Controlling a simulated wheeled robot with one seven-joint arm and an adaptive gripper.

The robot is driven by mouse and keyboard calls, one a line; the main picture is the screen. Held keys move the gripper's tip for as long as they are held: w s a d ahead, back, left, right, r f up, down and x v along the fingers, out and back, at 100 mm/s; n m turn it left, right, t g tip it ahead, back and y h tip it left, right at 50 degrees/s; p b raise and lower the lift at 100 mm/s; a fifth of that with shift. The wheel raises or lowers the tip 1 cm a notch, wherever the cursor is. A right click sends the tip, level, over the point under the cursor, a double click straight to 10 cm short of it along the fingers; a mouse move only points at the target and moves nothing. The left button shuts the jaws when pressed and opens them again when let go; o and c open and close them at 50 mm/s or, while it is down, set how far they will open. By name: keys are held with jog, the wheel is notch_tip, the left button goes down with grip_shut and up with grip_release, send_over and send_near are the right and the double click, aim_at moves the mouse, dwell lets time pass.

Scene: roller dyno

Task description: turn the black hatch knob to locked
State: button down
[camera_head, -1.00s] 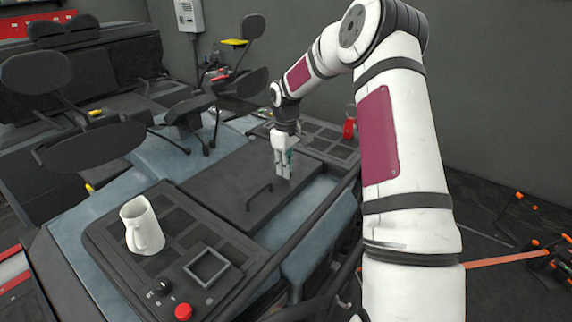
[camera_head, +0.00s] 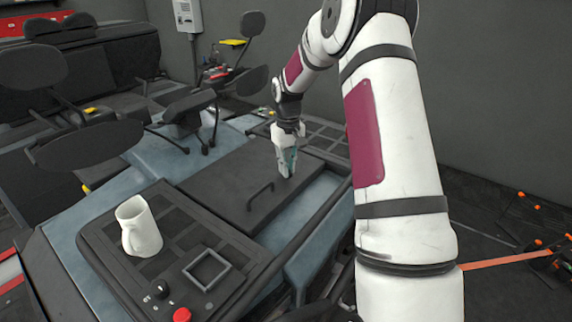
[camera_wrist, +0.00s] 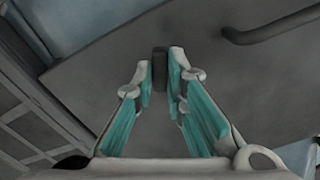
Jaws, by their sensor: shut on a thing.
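The black hatch knob (camera_wrist: 160,64) is a narrow dark bar between my fingertips in the wrist view. My gripper (camera_wrist: 161,78), with teal finger pads, is shut on it, one finger on each side. In the head view my gripper (camera_head: 287,172) points down onto the dark grey hatch (camera_head: 222,185), near its far right part, and hides the knob. The knob's markings do not show, so I cannot tell its setting.
A black bar handle (camera_head: 258,195) stands up from the hatch, and also shows in the wrist view (camera_wrist: 270,28). A white mug (camera_head: 138,228), a small black knob (camera_head: 159,289) and a red button (camera_head: 182,315) are on the near panel. Black seats (camera_head: 88,145) stand at left.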

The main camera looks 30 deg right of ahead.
jog(key=m+b, duration=0.2)
jog(key=m, duration=0.4)
jog(key=shift+w+m+b, duration=0.1)
jog(key=shift+m+b, duration=0.2)
jog(key=shift+b, duration=0.1)
jog(key=m+b, duration=0.2)
jog(key=m, duration=0.4)
dwell(0.3)
jog(key=c, duration=1.6)
grip_release()
jog(key=shift+r, duration=0.1)
notch_tip(320, 180, up, 12)
